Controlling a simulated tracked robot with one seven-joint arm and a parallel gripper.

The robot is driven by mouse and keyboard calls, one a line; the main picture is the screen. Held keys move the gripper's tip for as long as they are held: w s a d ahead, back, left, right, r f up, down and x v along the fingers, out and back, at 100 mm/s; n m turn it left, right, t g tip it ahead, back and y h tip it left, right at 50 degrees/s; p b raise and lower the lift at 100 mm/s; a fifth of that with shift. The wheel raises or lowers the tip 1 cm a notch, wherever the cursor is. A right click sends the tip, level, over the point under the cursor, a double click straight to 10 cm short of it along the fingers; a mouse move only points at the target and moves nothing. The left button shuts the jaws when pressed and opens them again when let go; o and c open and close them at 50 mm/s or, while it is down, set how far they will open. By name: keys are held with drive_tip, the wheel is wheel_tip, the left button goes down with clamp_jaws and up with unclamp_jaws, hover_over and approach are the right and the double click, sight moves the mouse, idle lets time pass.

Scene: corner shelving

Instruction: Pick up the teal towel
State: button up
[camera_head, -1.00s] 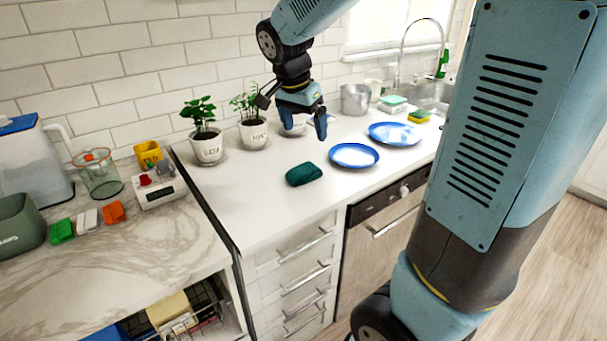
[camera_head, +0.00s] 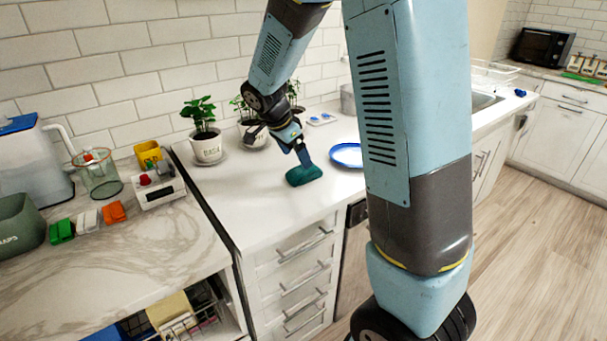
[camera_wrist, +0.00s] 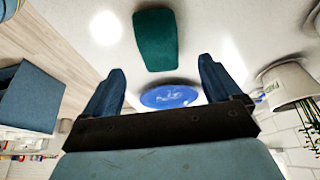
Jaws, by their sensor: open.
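The teal towel (camera_head: 304,175) lies as a small folded bundle on the white counter, near its front edge. In the wrist view the towel (camera_wrist: 155,40) is a dark teal block beyond the fingertips, roughly centred between them. My gripper (camera_wrist: 160,72) is open and empty, with its two blue fingers spread apart. In the head view my gripper (camera_head: 303,157) points down just above or beside the towel; I cannot tell whether a finger touches it. The wrist view shows the towel clear of the space between the fingers.
A blue-rimmed plate (camera_head: 346,155) lies right of the towel, partly behind my arm. Potted plants (camera_head: 207,147) stand along the back wall. The counter left of the towel is clear.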

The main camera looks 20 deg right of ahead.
sight(300, 168)
drive_tip(key=shift+a+x, duration=0.15)
drive_tip(key=shift+x, duration=1.45)
drive_tip(key=shift+a+x, duration=0.1)
drive_tip(key=shift+x, duration=1.55)
drive_tip(key=shift+f, duration=0.1)
drive_tip(key=c, duration=1.2)
